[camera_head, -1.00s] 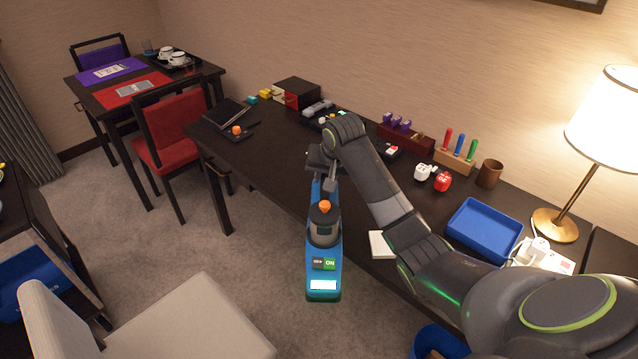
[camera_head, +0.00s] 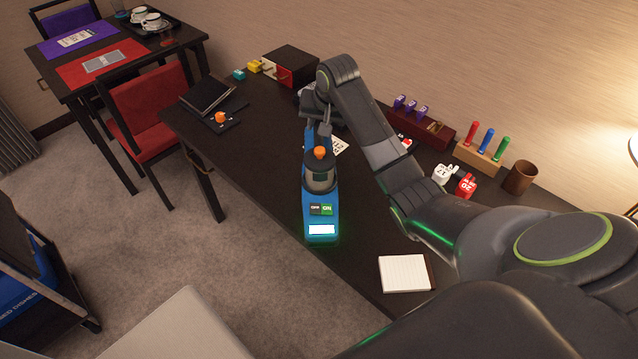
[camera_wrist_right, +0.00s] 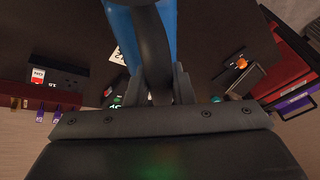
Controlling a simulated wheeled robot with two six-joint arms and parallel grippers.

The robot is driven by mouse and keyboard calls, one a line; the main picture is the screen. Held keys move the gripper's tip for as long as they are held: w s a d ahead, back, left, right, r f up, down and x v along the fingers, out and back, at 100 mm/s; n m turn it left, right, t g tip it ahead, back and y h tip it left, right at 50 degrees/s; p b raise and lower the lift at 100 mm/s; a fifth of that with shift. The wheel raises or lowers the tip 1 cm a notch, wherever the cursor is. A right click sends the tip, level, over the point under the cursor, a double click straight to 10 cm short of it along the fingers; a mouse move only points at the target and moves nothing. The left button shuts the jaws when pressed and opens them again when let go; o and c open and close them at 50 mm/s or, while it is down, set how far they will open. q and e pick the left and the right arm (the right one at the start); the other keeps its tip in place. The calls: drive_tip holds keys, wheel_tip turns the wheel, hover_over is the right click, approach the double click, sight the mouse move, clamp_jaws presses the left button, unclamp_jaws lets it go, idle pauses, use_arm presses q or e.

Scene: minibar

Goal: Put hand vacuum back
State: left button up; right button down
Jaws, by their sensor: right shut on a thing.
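The blue hand vacuum (camera_head: 321,212) has a dark clear middle, an orange knob, an OFF/ON switch and a white label at its near end. My right gripper (camera_head: 321,126) is shut on its far end and holds it over the dark desk's front edge. In the right wrist view the vacuum's blue body (camera_wrist_right: 142,32) and dark handle run up between the fingers (camera_wrist_right: 160,92). A small dark plate with an orange knob (camera_head: 220,119) lies on the desk to the left; it also shows in the right wrist view (camera_wrist_right: 240,64). My left gripper is out of view.
The dark desk (camera_head: 270,130) holds a black folder (camera_head: 208,95), a red-fronted box (camera_head: 292,66), a pen block (camera_head: 480,160), large dice (camera_head: 465,186), a brown cup (camera_head: 520,177) and a notepad (camera_head: 405,273). A red chair (camera_head: 150,105) stands left of the desk.

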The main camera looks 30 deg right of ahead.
drive_tip(key=f, duration=0.4)
drive_tip(key=shift+s+a+f+p, duration=0.1)
drive_tip(key=shift+s+f+p, duration=0.1)
drive_tip(key=shift+f+p, duration=0.1)
drive_tip(key=shift+f, duration=2.1)
drive_tip(key=c, duration=1.7)
unclamp_jaws()
drive_tip(key=shift+f, duration=0.15)
drive_tip(key=o, duration=0.4)
drive_tip(key=shift+o, duration=0.2)
drive_tip(key=shift+r, duration=0.2)
